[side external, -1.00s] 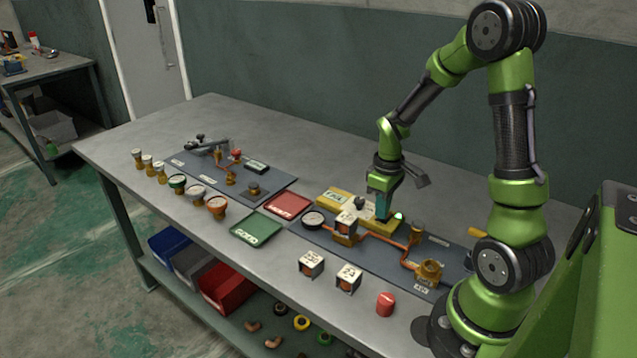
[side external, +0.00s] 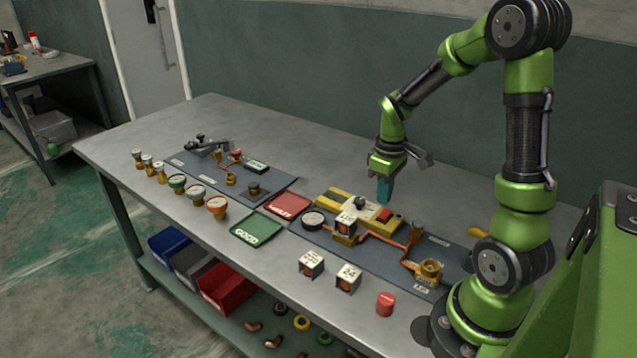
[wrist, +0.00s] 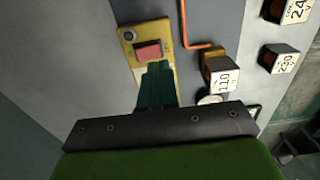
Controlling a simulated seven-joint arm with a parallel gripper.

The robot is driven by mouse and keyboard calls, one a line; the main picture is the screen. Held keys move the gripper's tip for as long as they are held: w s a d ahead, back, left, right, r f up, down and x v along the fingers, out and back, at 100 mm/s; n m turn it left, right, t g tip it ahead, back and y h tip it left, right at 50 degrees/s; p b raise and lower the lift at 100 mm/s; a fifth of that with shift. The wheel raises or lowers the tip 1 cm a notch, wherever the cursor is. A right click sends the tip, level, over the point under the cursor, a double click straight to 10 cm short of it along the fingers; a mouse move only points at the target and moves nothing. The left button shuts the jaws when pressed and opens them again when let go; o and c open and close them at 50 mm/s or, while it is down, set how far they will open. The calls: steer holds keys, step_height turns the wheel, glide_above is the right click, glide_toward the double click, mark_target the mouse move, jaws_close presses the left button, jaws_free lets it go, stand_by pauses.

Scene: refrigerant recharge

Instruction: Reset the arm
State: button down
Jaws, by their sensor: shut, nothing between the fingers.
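My gripper (side external: 384,190) is shut and empty, pointing down above the back edge of the yellow box in the side view. In the wrist view its teal fingers (wrist: 157,85) are together, just below the red switch. The yellow box (side external: 340,200) lies at the back of the right-hand dark mat and carries a red rocker switch (side external: 384,215). In the wrist view the red switch (wrist: 148,50) shows clear of the fingers on the yellow box (wrist: 128,38).
Nearby on the mat (side external: 330,238) are a round gauge (side external: 313,219), copper piping and a 110-labelled block (wrist: 222,78). Two labelled blocks (side external: 311,263) and a red cylinder (side external: 385,304) stand in front. Red (side external: 288,205) and green (side external: 257,229) trays lie left. The back of the table is clear.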

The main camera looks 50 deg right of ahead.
steer(key=shift+r, duration=0.65)
steer(key=shift+a+m, duration=0.1)
steer(key=shift+m, duration=0.4)
steer(key=s+a+r+m+t+y, duration=0.1)
steer(key=s+a+r+t, duration=0.1)
steer(key=a+r, duration=0.5)
steer(key=s+a+r+m+t+y, duration=0.1)
steer(key=a+r+t, duration=0.4)
steer(key=a, duration=0.7)
step_height(320, 180, up, 2)
steer(key=shift+s+a+r+m, duration=0.15)
steer(key=shift+s+a+m, duration=0.25)
steer(key=shift+s, duration=0.5)
